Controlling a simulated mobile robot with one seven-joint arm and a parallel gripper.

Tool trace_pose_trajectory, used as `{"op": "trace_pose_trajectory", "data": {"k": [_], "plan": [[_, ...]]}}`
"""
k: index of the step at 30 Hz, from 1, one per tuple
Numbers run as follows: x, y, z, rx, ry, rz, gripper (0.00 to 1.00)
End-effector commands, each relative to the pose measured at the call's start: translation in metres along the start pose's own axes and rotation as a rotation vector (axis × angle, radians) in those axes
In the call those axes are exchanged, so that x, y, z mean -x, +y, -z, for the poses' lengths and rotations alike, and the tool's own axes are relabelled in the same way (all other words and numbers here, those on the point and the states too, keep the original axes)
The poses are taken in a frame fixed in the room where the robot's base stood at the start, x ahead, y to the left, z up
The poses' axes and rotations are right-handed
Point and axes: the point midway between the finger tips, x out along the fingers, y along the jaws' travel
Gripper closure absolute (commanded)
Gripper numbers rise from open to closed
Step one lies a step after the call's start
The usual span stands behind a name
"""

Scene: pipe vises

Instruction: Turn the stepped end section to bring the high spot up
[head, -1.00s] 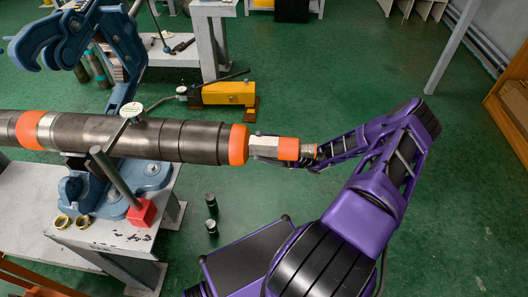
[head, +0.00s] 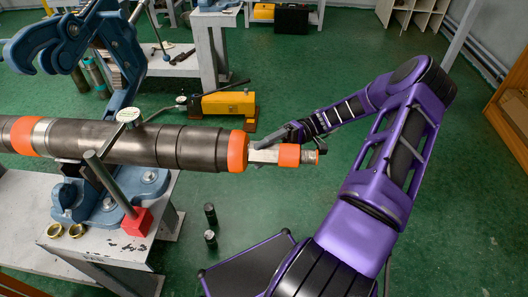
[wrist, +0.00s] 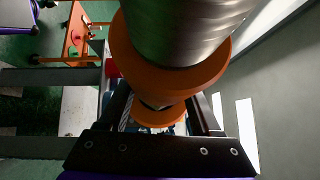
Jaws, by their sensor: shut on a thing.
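A long dark pipe (head: 120,143) lies level across the left half of the head view. Its stepped end section has a wide orange collar (head: 238,151), a pale narrower piece (head: 264,155), a smaller orange ring (head: 289,155) and a short metal tip. My gripper (head: 284,142) comes from the far side and is shut on the narrower part of the stepped end section, just past the wide collar. In the wrist view, its fingers (wrist: 163,112) stand on either side of the orange-ringed part. The contact faces are hidden. A dial gauge (head: 129,114) sits on top of the pipe; its reading is too small to tell.
A blue vise (head: 121,80) holds the pipe above a grey bench (head: 95,242) with a red block (head: 136,221) and brass rings. Two dark cylinders stand on the green floor. A yellow tool (head: 228,104) lies behind. Floor to the right is open apart from my arm.

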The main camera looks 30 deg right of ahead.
Motion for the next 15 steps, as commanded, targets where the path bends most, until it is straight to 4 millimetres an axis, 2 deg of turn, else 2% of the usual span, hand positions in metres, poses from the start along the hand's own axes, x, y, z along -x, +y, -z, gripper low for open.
{"op": "trace_pose_trajectory", "data": {"k": [15], "plan": [[0.0006, -0.0011, -0.0006, 0.190, 0.001, -0.195, 0.91]]}}
